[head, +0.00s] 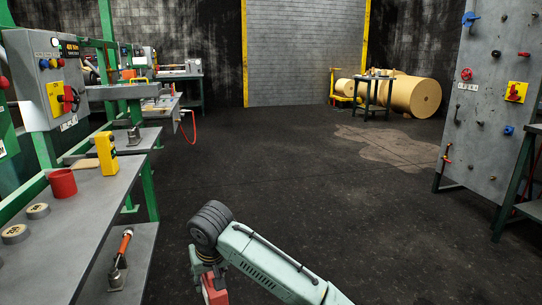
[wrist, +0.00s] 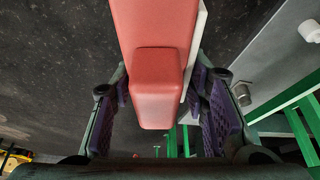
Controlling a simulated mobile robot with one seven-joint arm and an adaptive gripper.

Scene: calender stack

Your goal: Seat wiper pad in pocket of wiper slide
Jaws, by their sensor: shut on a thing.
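A red block with a pale backing (wrist: 158,88), which looks like the wiper pad, is between the purple-padded fingers of my gripper (wrist: 166,92) in the wrist view. My gripper is shut on it. In the head view part of the red pad (head: 213,291) shows at the bottom, below my wrist, held over the floor and clear of the bench. My arm hides most of the gripper there. I cannot pick out the wiper slide or its pocket for certain in either view.
A grey bench (head: 88,216) along the left carries a red cup (head: 62,184), a yellow device (head: 107,153) and two rolls (head: 38,211). A grey panel (head: 490,110) stands right. The middle floor is free.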

